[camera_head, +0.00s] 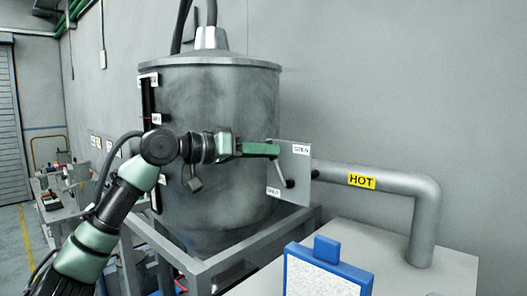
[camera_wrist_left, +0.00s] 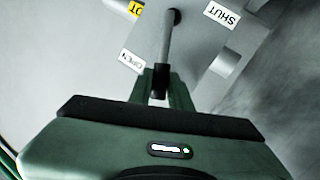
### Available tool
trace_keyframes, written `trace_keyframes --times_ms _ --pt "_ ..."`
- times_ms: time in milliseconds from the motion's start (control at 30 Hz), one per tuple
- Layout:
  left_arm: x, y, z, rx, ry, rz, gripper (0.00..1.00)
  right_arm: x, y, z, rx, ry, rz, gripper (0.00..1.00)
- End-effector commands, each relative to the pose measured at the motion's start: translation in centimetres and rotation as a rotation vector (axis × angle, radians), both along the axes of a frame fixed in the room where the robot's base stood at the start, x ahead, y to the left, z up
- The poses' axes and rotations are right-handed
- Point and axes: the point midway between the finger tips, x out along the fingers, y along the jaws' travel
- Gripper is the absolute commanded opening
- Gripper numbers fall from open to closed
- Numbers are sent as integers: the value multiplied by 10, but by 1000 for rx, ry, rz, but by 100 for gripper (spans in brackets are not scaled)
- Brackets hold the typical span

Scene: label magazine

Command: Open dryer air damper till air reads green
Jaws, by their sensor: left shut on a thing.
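The damper plate (camera_head: 300,168) stands at the right side of a large grey dryer drum (camera_head: 215,110). A lever (camera_head: 281,170) with a dark grip runs from a pivot on the plate. My left gripper (camera_head: 274,151) is shut on the lever's end. In the left wrist view, the lever (camera_wrist_left: 168,42) hangs from its pivot to a black tip between my fingers (camera_wrist_left: 160,88). It points nearer the OPEN label (camera_wrist_left: 131,62) than the SHUT label (camera_wrist_left: 222,15). A dark vertical strip (camera_head: 149,105) with small labels is on the drum; its reading is too small to tell.
A grey pipe (camera_head: 400,182) marked HOT runs right from the plate and bends down to a white surface (camera_head: 440,262). A blue-framed board (camera_head: 325,272) stands in front. A grey metal frame (camera_head: 200,270) supports the drum. A cluttered bench (camera_head: 65,200) is at the left.

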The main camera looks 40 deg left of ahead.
Motion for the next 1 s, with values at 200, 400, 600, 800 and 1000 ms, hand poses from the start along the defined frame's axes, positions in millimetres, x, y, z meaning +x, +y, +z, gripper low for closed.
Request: trace_keyframes --times_ms 200,400,600,800,1000 --pt "0 -1 -1 -1 2 -1 41 13 1 1 2 -19 0 36" --pt "0 0 -1 -2 1 -1 41 17 1 0 2 -25 -1 36" --pt "-18 9 -3 0 1 2 41 16 1 -15 2 -24 0 36" --pt "-49 23 1 1 1 1 41 15 1 -34 2 -23 0 36" --pt "-67 31 6 -1 3 0 41 13 1 -42 1 -19 0 36"
